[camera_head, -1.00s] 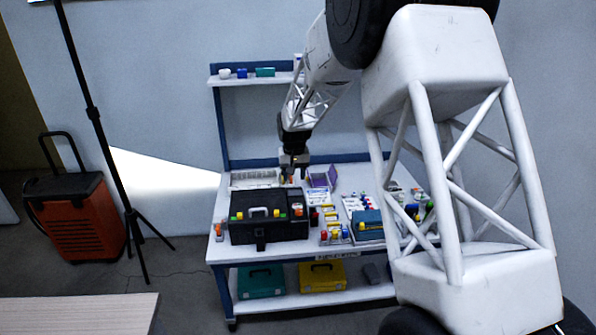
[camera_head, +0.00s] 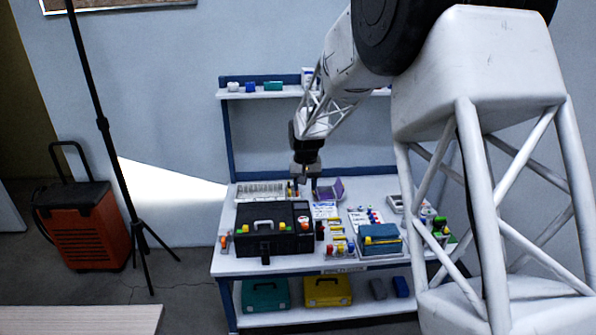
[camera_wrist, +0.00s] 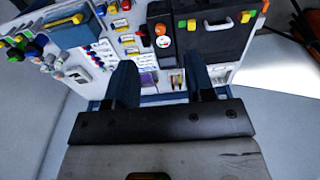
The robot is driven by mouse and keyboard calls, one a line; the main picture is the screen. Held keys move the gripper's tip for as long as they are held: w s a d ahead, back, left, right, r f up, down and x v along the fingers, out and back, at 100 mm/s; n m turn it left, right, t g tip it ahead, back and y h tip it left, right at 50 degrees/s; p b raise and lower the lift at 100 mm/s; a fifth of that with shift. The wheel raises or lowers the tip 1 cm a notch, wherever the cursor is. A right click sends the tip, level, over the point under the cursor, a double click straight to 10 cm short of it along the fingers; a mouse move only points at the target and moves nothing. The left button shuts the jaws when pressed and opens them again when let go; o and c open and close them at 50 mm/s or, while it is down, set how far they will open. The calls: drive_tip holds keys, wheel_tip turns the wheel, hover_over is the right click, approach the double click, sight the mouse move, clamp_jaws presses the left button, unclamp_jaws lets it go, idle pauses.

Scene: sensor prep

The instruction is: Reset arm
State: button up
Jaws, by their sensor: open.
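My gripper (camera_head: 304,186) hangs above the back part of the white workbench (camera_head: 232,264), pointing down. Its two dark fingers (camera_wrist: 163,90) are apart in the wrist view, with nothing held between them. A black case (camera_head: 262,242) with a grey handle stands on the bench to the front left of the gripper. A purple bin (camera_head: 331,194) and a white rack (camera_head: 246,193) lie near the gripper at the back of the bench. Whether the fingertips touch anything below is hard to tell.
A blue-teal box (camera_head: 380,240) and small coloured parts stand at the bench's front right. An upper shelf (camera_head: 300,92) runs behind the gripper. Teal (camera_head: 265,294) and yellow (camera_head: 328,291) cases sit on the lower shelf. A black stand (camera_head: 103,125) and orange cart (camera_head: 85,232) are at left.

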drive_tip(key=s+d+r, duration=0.2)
drive_tip(key=s+r, duration=0.3)
drive_tip(key=s, duration=0.3)
drive_tip(key=s+d+r+t, duration=0.1)
drive_tip(key=s+d+r, duration=0.1)
drive_tip(key=s+r, duration=0.5)
drive_tip(key=s+d+r, duration=0.1)
drive_tip(key=s+r, duration=0.1)
drive_tip(key=s, duration=0.8)
drive_tip(key=s+d, duration=0.3)
drive_tip(key=s, duration=2.2)
drive_tip(key=shift+s+f+t, duration=0.2)
drive_tip(key=shift+s+t, duration=0.15)
drive_tip(key=shift+t, duration=0.05)
